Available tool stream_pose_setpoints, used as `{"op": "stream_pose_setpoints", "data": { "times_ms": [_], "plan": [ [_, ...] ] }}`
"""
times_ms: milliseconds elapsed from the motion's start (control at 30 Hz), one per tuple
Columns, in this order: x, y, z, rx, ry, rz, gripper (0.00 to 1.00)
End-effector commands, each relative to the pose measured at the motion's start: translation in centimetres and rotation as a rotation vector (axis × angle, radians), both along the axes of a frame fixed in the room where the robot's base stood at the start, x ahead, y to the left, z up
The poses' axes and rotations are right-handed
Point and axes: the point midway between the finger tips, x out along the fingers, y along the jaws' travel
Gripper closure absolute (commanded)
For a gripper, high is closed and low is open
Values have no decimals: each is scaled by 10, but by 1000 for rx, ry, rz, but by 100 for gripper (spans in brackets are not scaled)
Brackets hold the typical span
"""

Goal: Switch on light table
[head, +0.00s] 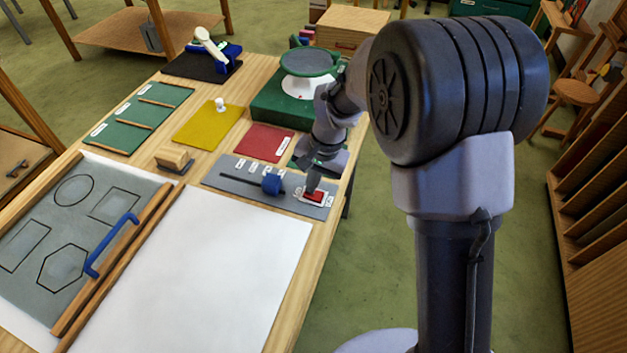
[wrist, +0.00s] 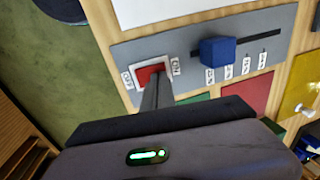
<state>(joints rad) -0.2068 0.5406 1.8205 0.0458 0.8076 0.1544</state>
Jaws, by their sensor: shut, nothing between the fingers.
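The light table (head: 200,265) is a white panel, unlit as far as I can tell, on the wooden bench. Behind it lies a grey control strip (head: 225,178) with a red rocker switch (head: 315,196) in a white frame and a blue slider knob (head: 271,184). In the wrist view the red switch (wrist: 148,76) sits between OFF and ON labels, and the blue knob (wrist: 217,51) is beside it. My gripper (head: 311,188) is shut and empty, pointing down with its tips at the switch. The fingers (wrist: 152,92) cover part of the switch, so contact and rocker tilt are unclear.
A red sheet (head: 265,142), a yellow sheet (head: 208,125) and a green base with a round turntable (head: 309,62) lie behind the strip. A wooden block (head: 174,159) stands left of it. A grey pattern board with a blue handle (head: 112,245) is at the left.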

Motion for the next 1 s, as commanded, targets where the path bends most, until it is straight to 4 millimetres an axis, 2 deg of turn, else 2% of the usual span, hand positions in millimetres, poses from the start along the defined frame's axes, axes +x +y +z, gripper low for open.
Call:
{"op": "stream_pose_setpoints", "data": {
  "times_ms": [267, 333, 533, 1000],
  "plan": [
    [0, 4, 2, -68, 31, 6, 100],
    [1, 3, -5, -70, 30, 1, 100],
    [0, 2, -7, -69, 30, 0, 100],
    [-6, -13, -6, -70, 33, 0, 100]
  ]
}}
